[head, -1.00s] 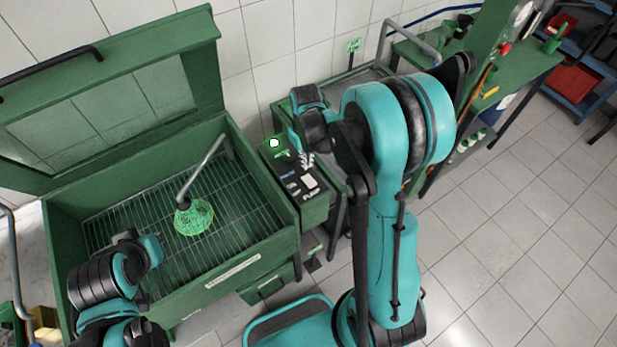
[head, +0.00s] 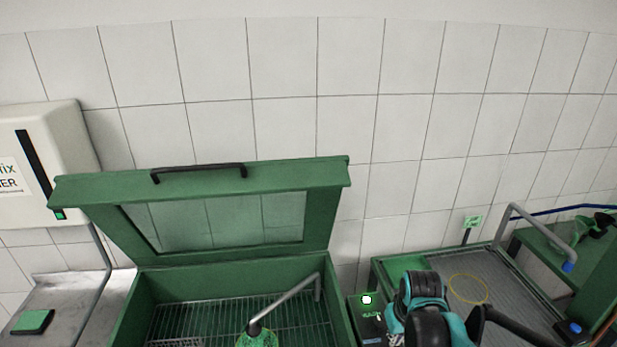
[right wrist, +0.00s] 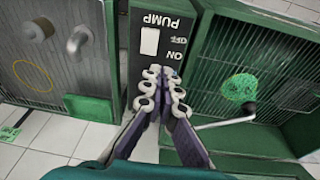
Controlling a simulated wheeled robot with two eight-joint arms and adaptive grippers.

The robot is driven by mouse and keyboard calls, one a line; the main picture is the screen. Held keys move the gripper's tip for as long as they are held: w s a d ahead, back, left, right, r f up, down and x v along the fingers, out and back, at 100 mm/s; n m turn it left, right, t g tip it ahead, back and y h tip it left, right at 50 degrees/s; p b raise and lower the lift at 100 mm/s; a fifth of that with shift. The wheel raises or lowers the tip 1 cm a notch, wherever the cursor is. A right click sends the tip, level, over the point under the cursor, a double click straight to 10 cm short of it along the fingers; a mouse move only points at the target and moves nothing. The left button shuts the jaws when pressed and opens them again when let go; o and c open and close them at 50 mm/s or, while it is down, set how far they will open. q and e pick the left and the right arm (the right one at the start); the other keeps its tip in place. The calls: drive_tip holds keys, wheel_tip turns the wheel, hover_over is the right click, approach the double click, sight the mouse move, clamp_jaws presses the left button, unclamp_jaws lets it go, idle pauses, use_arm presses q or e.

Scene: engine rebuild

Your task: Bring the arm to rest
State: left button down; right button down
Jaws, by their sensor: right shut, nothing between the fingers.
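My right arm (head: 425,305) shows at the bottom of the head view, over the dark control panel (head: 371,338) beside the washer. Its fingertips are hard to make out there. In the right wrist view my right gripper (right wrist: 165,75) is shut and empty, with its fingertips together over the control panel (right wrist: 143,62). The panel bears the words "PUMP" and "ON" and a white rectangle. I cannot tell whether the fingertips touch it. My left gripper is in neither current view.
The green washer (head: 340,318) stands open, its windowed lid (head: 335,200) raised, with a spout and green mesh basket (head: 257,339) inside. A lit button (head: 367,299) is on the panel. A grey tray bench (head: 452,262) stands to the right. A white wall box (head: 60,150) hangs at left.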

drive_tip(key=s+a+f+t+b, duration=0.1)
drive_tip(key=s+a+t+b, duration=0.1)
drive_tip(key=s+b, duration=0.2)
drive_tip(key=s+a+f+m+t+b, duration=0.1)
drive_tip(key=s+f+t+b, duration=0.1)
drive_tip(key=s, duration=0.4)
drive_tip(key=shift+s+a+t+b, duration=0.3)
drive_tip(key=shift+a+t+b, duration=0.15)
drive_tip(key=shift+b, duration=0.7)
